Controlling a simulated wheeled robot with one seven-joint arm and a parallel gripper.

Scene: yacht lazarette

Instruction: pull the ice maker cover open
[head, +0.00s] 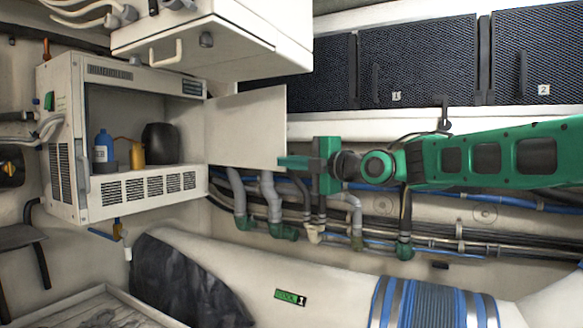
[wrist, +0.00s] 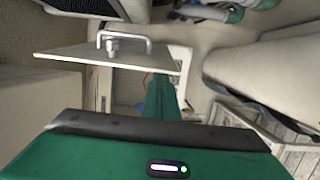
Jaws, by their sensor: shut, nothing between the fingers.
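The ice maker (head: 140,200) is a white box on the left wall with its front compartment uncovered. Its white cover (head: 245,128) stands swung out from the box's right side. In the wrist view the cover (wrist: 100,62) carries a metal bar handle (wrist: 125,42) on its far face; the head view shows no handle. My gripper (head: 281,162) is shut and empty at the cover's lower outer corner. In the wrist view my gripper (wrist: 157,82) lies on the side of the cover opposite the handle. I cannot tell if it touches the cover.
A blue bottle (head: 103,147), a yellow can (head: 137,155) and a dark container (head: 160,143) stand inside the compartment. A white cabinet (head: 215,40) hangs above. Pipes (head: 270,195) run along the wall below the cover. Black mesh lockers (head: 415,60) line the back wall.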

